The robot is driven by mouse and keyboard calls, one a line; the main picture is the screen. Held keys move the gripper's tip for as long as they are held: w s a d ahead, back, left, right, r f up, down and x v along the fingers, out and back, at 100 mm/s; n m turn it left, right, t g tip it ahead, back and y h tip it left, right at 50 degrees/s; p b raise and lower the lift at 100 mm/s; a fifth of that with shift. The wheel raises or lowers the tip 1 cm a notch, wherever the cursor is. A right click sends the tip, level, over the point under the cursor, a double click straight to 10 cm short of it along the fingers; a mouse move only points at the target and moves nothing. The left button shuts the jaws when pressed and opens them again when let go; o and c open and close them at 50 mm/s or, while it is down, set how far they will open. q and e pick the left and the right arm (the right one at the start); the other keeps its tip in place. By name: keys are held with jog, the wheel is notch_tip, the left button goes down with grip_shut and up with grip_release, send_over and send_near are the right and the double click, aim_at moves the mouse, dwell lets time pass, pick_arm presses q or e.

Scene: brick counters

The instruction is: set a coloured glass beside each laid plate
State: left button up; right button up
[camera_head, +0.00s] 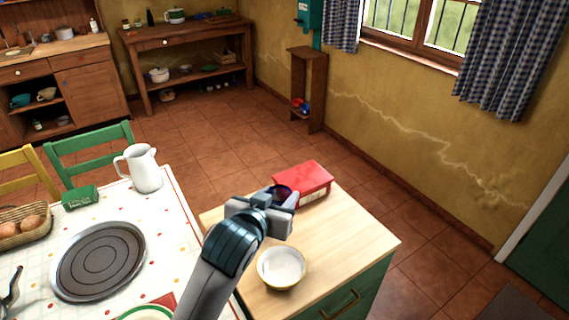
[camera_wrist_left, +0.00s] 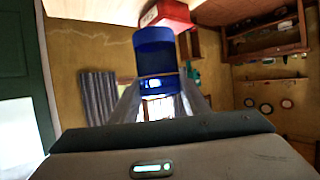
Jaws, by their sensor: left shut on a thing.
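My left gripper (camera_head: 284,197) is shut on a blue glass (camera_head: 279,190), above the back part of the wooden counter top and close to the red box. In the left wrist view the blue glass (camera_wrist_left: 155,52) sits between the two fingers. In the head view my gripper hides part of it. A plate with a green rim (camera_head: 147,313) shows only in part at the bottom edge of the head view, on the spotted tablecloth, with a red cloth (camera_head: 163,300) beside it. My left arm covers the table's right edge near it. My right gripper is not in view.
On the counter (camera_head: 345,248) stand a red box (camera_head: 303,181) and a white and yellow bowl (camera_head: 281,268). The table (camera_head: 185,232) bears a round grey tray (camera_head: 98,262), a white jug (camera_head: 141,168), a green box (camera_head: 80,197) and a bread basket (camera_head: 22,232). Chairs stand behind it.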

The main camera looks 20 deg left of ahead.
pick_arm(q)
jog(key=s+f, duration=0.4)
jog(key=f, duration=0.1)
jog(key=shift+f, duration=0.3)
